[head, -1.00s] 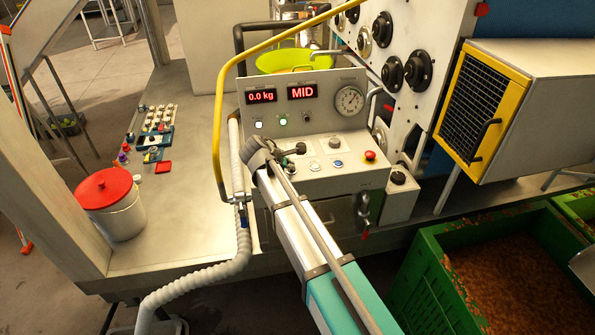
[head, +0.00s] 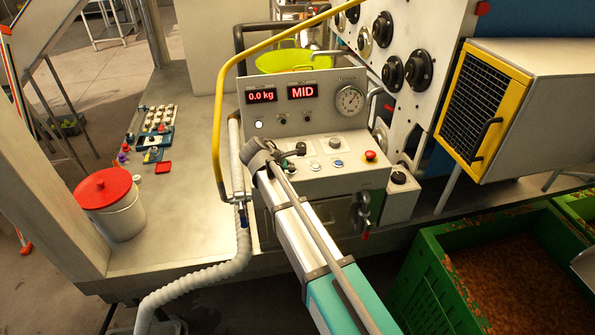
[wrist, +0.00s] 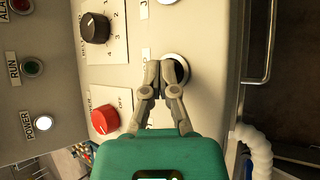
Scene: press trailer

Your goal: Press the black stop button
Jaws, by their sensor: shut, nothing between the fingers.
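The black stop button (wrist: 186,75), dark inside a pale ring, is on the grey control panel (wrist: 210,35) in the wrist view. My gripper (wrist: 166,64) is shut and empty, with its fingertips over the button and hiding part of it. I cannot tell whether they touch it. In the head view my arm reaches over the left part of the panel (head: 345,182) and hides the button. The RUN lamp (wrist: 32,68) is dark; the white POWER lamp (wrist: 42,123) is lit.
A red knob (wrist: 105,119) and a black knob (wrist: 95,28) sit close to my fingers. A red mushroom button (head: 370,156) is at the panel's right. A yellow rail (head: 218,140) and grey hose (head: 200,287) run left of my arm.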

